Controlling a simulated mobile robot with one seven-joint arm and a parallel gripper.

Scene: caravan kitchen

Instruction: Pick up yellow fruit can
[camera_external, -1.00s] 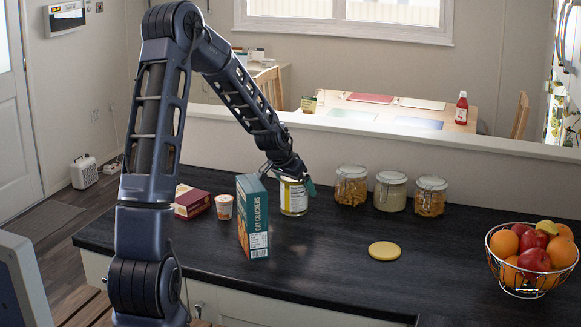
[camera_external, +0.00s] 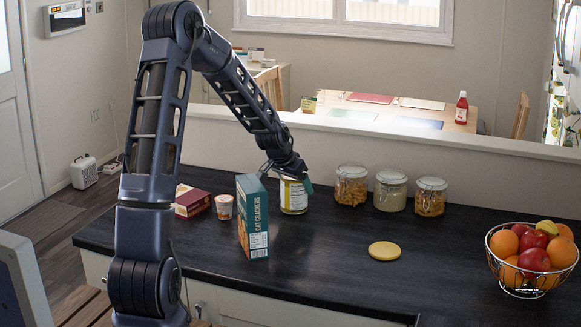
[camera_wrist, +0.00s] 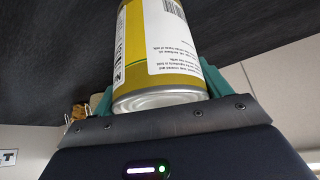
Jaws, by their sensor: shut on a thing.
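The yellow fruit can (camera_external: 294,199) has a yellow and white label and a metal end. It is upright at the back of the dark counter, behind the green cracker box. My gripper (camera_external: 292,181) is at its upper part, with a teal finger showing on its right side. In the wrist view the can (camera_wrist: 160,55) is between the teal fingers, one on each side, and my gripper (camera_wrist: 158,85) is shut on it. I cannot tell whether the can's base touches the counter.
A green cracker box (camera_external: 252,217) stands close in front of the can. A small cup (camera_external: 224,207) and a dark red box (camera_external: 192,202) are to the left. Glass jars (camera_external: 390,191) stand to the right. A yellow disc (camera_external: 384,251) and a fruit basket (camera_external: 527,292) are further right.

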